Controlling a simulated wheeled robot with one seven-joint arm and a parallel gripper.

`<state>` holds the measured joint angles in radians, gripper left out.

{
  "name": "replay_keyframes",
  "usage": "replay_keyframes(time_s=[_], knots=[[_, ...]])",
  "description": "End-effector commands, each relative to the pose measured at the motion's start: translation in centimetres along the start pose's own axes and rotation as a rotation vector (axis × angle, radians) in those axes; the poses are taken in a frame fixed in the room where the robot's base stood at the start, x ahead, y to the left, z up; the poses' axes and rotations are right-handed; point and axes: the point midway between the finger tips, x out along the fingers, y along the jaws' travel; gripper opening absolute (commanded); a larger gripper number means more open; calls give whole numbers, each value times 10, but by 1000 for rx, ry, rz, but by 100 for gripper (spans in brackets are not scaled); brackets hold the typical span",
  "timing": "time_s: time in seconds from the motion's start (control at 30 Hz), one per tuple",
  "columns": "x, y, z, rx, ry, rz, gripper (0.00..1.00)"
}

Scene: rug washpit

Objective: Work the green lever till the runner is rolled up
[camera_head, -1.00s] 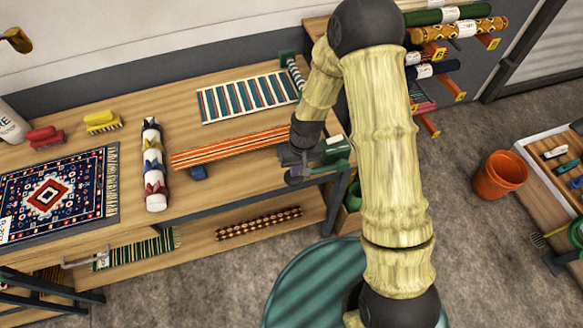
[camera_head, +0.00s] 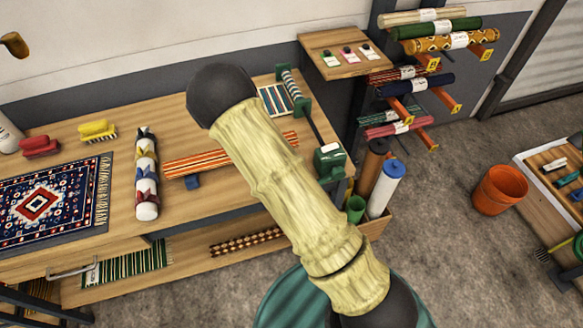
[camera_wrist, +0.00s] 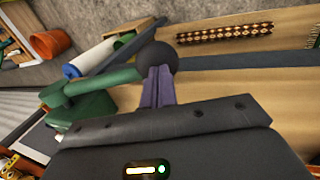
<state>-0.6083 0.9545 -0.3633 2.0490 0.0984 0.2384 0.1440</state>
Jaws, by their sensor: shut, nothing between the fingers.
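The striped runner (camera_head: 275,98) lies on the bench, its right end at a roller (camera_head: 291,84) between green brackets; my arm hides its left part. A dark shaft links the roller to a green housing (camera_head: 329,161) at the bench's right edge. In the wrist view the green lever (camera_wrist: 106,80) reaches from the housing (camera_wrist: 80,112) to a black ball knob (camera_wrist: 158,57). My gripper (camera_wrist: 157,72) is shut and empty, its fingertips right at the knob; I cannot tell whether they touch. In the head view my arm hides the gripper and lever.
An orange striped piece (camera_head: 190,160) and a tied roll (camera_head: 147,175) lie on the bench, left of my arm. A bin with upright rolls (camera_head: 385,187) stands beside the bench's right end. An orange bucket (camera_head: 499,190) stands on the floor.

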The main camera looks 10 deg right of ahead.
Motion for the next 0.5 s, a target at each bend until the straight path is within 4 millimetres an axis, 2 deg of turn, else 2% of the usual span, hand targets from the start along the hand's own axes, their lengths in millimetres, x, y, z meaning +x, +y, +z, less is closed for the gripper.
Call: replay_keyframes(time_s=[0.2,0.5], knots=[[14,3,0,10,-5,-1,0],[20,3,3,12,-11,0,0]])
